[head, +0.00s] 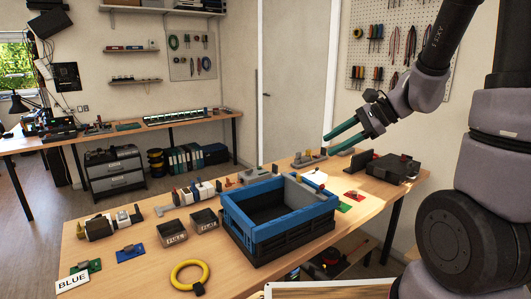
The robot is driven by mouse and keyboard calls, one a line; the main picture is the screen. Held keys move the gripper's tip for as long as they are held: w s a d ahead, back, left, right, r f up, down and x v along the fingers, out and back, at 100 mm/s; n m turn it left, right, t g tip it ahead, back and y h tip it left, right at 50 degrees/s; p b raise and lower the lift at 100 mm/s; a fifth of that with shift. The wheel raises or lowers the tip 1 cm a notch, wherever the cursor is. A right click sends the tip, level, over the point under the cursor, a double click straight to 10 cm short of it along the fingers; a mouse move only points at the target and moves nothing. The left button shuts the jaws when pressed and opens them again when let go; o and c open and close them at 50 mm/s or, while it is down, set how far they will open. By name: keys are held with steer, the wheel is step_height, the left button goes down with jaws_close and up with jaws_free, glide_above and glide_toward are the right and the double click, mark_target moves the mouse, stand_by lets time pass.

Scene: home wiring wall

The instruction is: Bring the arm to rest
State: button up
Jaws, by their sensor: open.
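My arm reaches in from the upper right in the head view. My gripper (328,144) has two teal fingers pointing left and slightly down, with a gap between them. It is open and nothing shows between the fingers. It hangs above the far right part of the wooden workbench (235,268), apart from the bench parts behind and below it. The exact height above the bench is hard to tell.
A blue and black crate (285,235) stands mid-bench. Two small labelled bins (172,233), a yellow cable ring (189,276), a BLUE sign (73,281) and a dark device (393,168) lie around it. A tool pegboard (390,40) hangs behind my gripper.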

steer(key=s+d+r+n+t+h, duration=0.1)
steer(key=s+d+r+n+h, duration=0.2)
steer(key=s+r+n+h, duration=0.1)
steer(key=s+d+r+n+t+h, duration=0.2)
steer(key=s+d+r+n+h, duration=0.1)
steer(key=s+r+n, duration=0.3)
step_height(320, 180, up, 3)
steer(key=shift+s+r+n+h, duration=0.1)
steer(key=shift+s+n+h, duration=0.25)
steer(key=shift+s, duration=0.65)
